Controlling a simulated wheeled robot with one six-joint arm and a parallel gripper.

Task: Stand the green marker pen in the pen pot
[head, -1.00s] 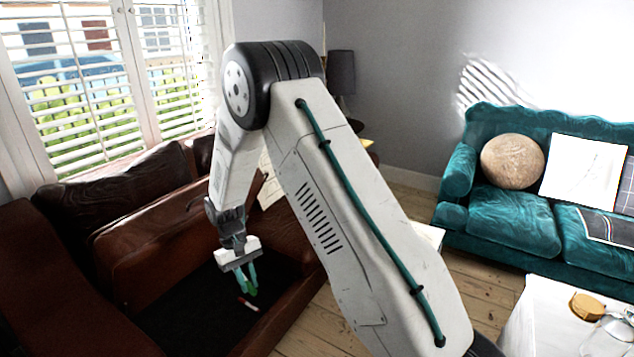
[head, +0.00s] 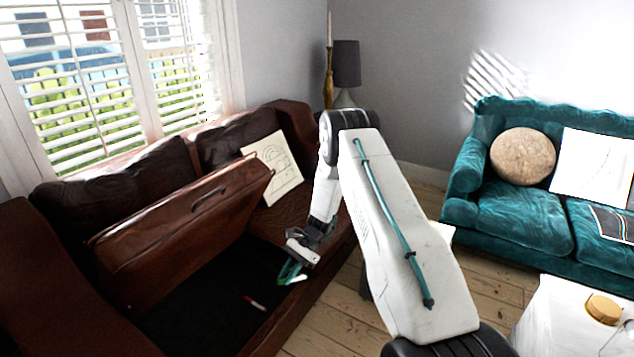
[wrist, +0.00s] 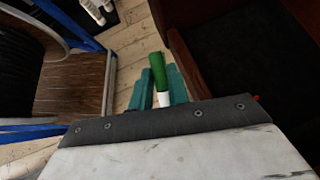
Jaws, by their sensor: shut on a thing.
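The green marker pen (wrist: 157,75) has a green upper part and a white lower part. It stands between the teal fingers of my gripper (wrist: 157,90) in the wrist view, and the gripper is shut on it. In the head view my gripper (head: 291,272) is over the front right edge of the open brown sofa seat; the pen is small there and partly hidden by the fingers. I cannot make out the pen pot for sure in either view.
A red and white marker (head: 255,302) lies in the dark open seat of the brown sofa (head: 160,245). In the wrist view, a blue-framed wooden shelf (wrist: 75,85) stands left and white objects (wrist: 97,10) show at the top. Bare floorboards (wrist: 125,50) lie between.

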